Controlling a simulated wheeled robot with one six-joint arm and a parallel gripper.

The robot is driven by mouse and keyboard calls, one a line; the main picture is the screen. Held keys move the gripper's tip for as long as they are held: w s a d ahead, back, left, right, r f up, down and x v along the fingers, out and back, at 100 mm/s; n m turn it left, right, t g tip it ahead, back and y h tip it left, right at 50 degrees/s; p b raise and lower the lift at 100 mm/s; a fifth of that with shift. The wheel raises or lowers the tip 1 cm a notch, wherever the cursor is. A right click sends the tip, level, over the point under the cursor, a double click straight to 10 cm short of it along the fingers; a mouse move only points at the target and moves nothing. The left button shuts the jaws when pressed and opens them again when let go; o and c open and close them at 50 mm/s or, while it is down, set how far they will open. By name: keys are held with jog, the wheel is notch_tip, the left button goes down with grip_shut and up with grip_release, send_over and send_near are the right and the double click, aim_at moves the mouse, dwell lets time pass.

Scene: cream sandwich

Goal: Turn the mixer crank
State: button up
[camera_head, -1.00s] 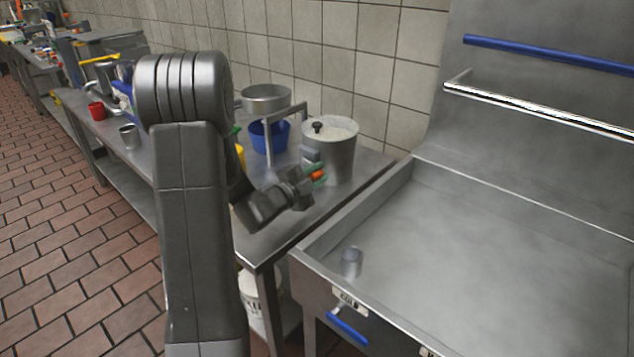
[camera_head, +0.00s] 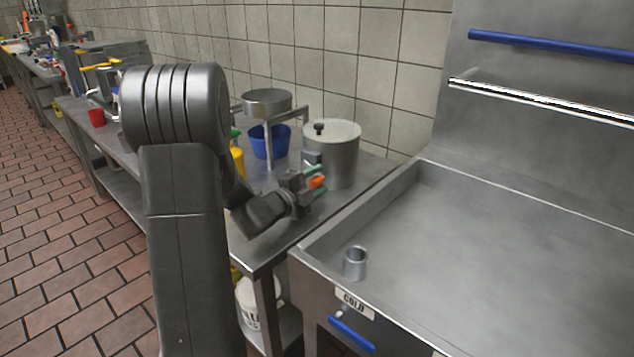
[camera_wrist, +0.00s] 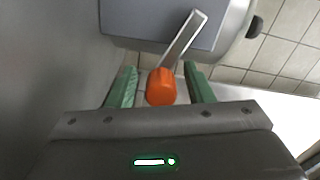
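The mixer is a grey metal pot (camera_head: 343,162) with a lid and a black lid knob, near the right end of the steel counter. Its crank is a flat metal bar (camera_wrist: 184,40) with an orange handle (camera_wrist: 160,88), which also shows small in the head view (camera_head: 317,182). My gripper (camera_wrist: 160,75) is open, with one green finger on each side of the orange handle. Gaps show between the handle and both fingers. In the head view my gripper (camera_head: 312,181) is at the near side of the pot.
A blue bucket (camera_head: 270,142) and a raised metal pan (camera_head: 267,100) stand left of the mixer, with a yellow bottle (camera_head: 237,158) nearby. A steel sink (camera_head: 500,250) lies to the right, with a small metal cup (camera_head: 355,264) near its front edge. A tiled wall is behind.

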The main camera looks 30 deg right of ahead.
jog(key=shift+r, duration=0.1)
jog(key=v, duration=1.3)
jog(key=shift+s+a+p, duration=0.2)
jog(key=shift+a+p, duration=0.15)
jog(key=shift+p, duration=0.05)
